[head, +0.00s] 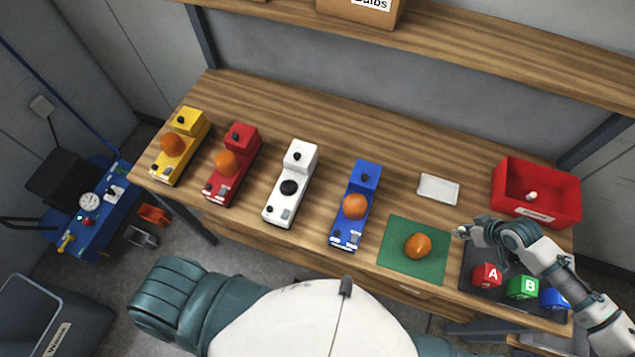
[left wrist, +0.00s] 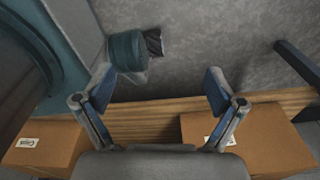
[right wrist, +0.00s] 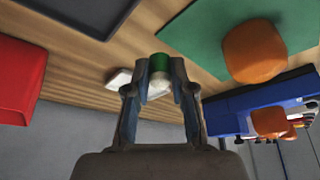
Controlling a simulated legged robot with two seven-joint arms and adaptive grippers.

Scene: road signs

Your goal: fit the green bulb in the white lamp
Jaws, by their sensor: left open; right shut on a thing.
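The white lamp (head: 276,209) stands on the bench in the head view, between the red and blue ones. Its round black socket (head: 289,187) shows bare, with no orange dome over it. My right gripper (head: 461,232) is above the right part of the bench, between the green mat and the black tray. In the right wrist view it is shut on the green bulb (right wrist: 159,64), which shows a green end and a whitish part between the fingers. My left gripper (left wrist: 160,82) is open and empty in the left wrist view, away from the lamp.
An orange dome (head: 417,246) lies on a green mat (head: 399,268). Yellow, red and blue lamps (head: 346,226) carry orange domes. A white flat piece (head: 438,189), a red bin (head: 510,208) and lettered cubes (head: 487,275) sit at right. A shelf (head: 480,38) runs above.

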